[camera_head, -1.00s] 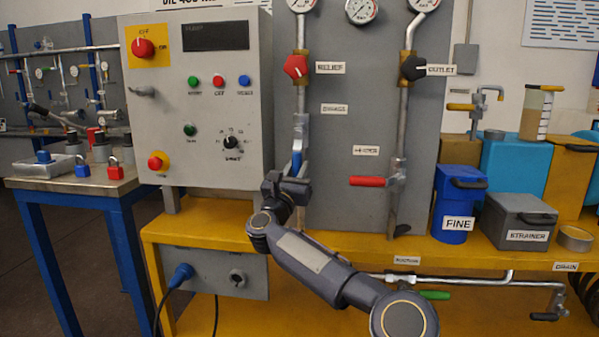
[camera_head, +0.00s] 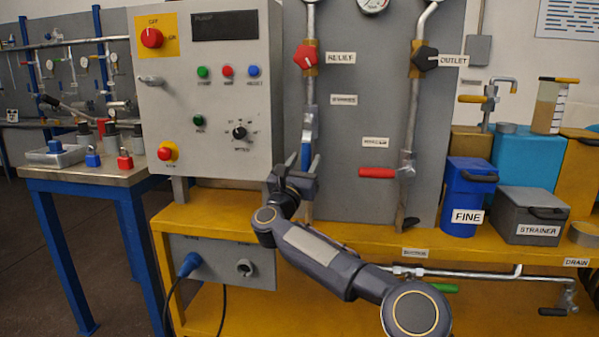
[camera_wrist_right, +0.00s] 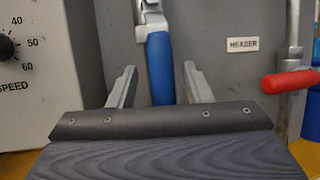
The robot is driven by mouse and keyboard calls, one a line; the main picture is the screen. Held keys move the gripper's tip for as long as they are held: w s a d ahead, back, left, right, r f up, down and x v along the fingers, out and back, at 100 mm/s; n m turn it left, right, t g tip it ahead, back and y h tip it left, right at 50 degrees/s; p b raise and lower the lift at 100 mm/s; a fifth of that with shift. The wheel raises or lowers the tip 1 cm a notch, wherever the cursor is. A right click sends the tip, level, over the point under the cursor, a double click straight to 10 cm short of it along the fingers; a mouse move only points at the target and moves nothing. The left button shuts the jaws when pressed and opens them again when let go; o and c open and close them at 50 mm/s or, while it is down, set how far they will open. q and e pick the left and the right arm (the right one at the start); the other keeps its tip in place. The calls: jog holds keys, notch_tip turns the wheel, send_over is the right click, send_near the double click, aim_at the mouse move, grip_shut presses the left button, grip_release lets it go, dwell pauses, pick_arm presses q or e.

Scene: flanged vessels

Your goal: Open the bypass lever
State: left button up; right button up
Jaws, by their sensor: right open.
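The bypass lever has a blue handle (camera_head: 306,152) that hangs straight down along the left pipe, below the small label. My right gripper (camera_head: 297,169) is at the lower part of this handle, with its jaws apart. In the right wrist view the blue handle (camera_wrist_right: 160,70) stands upright between the two fingers of my right gripper (camera_wrist_right: 159,78). A gap shows on each side of it in that view, and its lower end is hidden by the gripper body. My left gripper is not in view.
A red handle (camera_head: 377,173) sticks out leftward from the right pipe, to the right of my gripper. The grey control box (camera_head: 215,120) is close on the left. A blue FINE bin (camera_head: 468,195) and grey STRAINER box (camera_head: 527,215) stand right on the yellow bench.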

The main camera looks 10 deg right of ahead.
jog(key=v, duration=0.6)
jog(key=shift+s+f, duration=0.15)
jog(key=shift+s, duration=0.1)
jog(key=shift+a, duration=0.1)
jog(key=s+a+r+n+y, duration=0.1)
jog(key=s+r+n+y, duration=0.15)
jog(key=n+y, duration=0.45)
jog(key=s+a+r+n+t+y, duration=0.15)
jog(key=s+n+y, duration=0.3)
jog(key=n, duration=0.45)
jog(key=s+r+n+g+y, duration=0.1)
jog(key=s+r+n+y, duration=0.2)
jog(key=n+y, duration=0.4)
jog(key=s+d+f+n+g+h, duration=0.1)
jog(key=s+d+f+n+g, duration=0.45)
jog(key=s+f, duration=0.55)
jog(key=s+d+f+n+g+h, duration=0.2)
jog(key=s+d+f+n+g, duration=0.3)
jog(key=s+f, duration=0.6)
jog(key=s+d+f+n+g+h, duration=0.1)
jog(key=s+d+f+n+g, duration=0.4)
jog(key=s+f, duration=0.65)
jog(key=s+r+n+p, duration=0.1)
jog(key=s+r+p, duration=0.2)
jog(key=r+p, duration=3.5)
notch_tip(320, 180, up, 2)
jog(key=shift+s+d+r+n+t, duration=0.15)
jog(key=shift+d+n+t, duration=0.15)
jog(key=shift+d+n, duration=0.1)
